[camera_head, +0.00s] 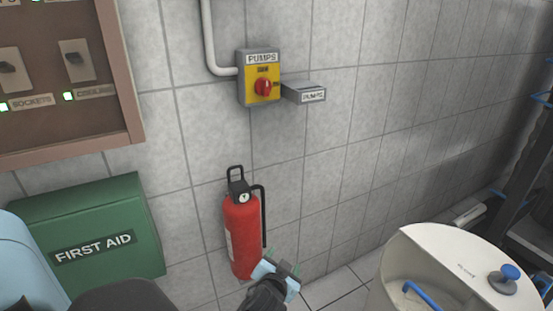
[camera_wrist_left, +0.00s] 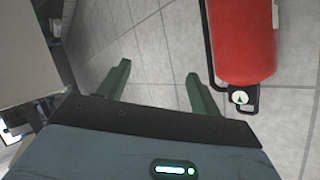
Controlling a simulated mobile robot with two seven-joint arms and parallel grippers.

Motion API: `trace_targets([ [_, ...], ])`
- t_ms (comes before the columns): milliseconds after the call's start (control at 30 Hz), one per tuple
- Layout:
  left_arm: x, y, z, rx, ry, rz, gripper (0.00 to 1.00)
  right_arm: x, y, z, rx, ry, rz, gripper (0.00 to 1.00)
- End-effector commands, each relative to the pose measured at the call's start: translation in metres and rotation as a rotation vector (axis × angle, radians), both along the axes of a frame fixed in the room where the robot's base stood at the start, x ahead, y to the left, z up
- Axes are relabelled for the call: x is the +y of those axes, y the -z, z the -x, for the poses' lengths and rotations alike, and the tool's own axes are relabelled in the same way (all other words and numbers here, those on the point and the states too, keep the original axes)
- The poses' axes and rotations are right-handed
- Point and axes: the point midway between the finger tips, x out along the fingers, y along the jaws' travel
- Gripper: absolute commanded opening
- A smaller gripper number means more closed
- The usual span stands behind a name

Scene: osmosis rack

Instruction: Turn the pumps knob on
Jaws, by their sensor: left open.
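The pumps switch box (camera_head: 259,78) is grey with a yellow face and hangs on the tiled wall, upper middle of the head view. Its red knob (camera_head: 263,87) sits in the middle of the yellow face, under a PUMPS label. My left gripper (camera_head: 285,275) is low in the head view, well below the box and in front of the fire extinguisher's foot. In the left wrist view its two green fingers (camera_wrist_left: 157,80) stand apart with nothing between them. The right gripper is not in view.
A green first aid box (camera_head: 90,238) is at left, a white tank (camera_head: 400,262) at lower right.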

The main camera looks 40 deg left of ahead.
Motion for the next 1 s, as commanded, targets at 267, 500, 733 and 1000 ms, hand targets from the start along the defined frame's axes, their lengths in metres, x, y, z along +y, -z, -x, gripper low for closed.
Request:
trace_targets([
  [267, 0.04, -0.087, -0.085, -0.159, -0.202, -0.064, 0.65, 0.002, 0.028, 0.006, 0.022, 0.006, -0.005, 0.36],
  [500, 0.069, -0.182, -0.128, -0.299, -0.385, -0.077, 0.65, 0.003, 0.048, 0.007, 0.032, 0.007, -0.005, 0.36],
  [733, 0.089, -0.282, -0.14, -0.436, -0.56, -0.052, 0.65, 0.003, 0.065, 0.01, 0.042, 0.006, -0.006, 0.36],
  [1000, 0.1, -0.382, -0.125, -0.572, -0.732, 0.004, 0.65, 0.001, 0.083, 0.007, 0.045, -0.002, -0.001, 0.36],
])
